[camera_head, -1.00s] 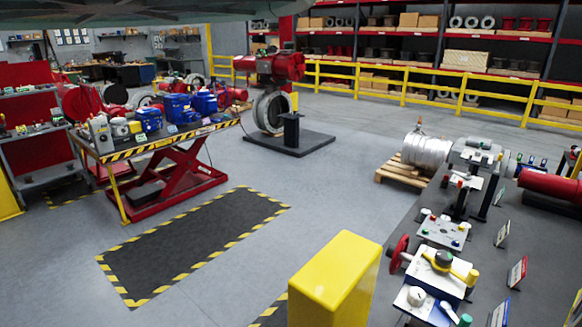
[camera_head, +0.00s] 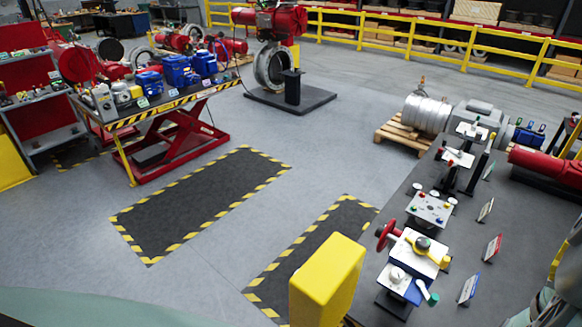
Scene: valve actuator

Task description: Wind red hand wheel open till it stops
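A red hand wheel (camera_head: 388,235) stands upright on the left side of a white valve unit (camera_head: 420,252) on the dark bench at the right. My gripper is not clearly in view; grey-green parts of my own body show at the lower left and lower right edges. Nothing is seen touching the wheel.
A yellow block-shaped post (camera_head: 327,283) stands just left of the bench (camera_head: 399,195). A white unit with a grey knob (camera_head: 400,287) sits in front of the wheel. Small sign cards (camera_head: 493,247) line the right. The floor between the lift table (camera_head: 150,125) and bench is clear.

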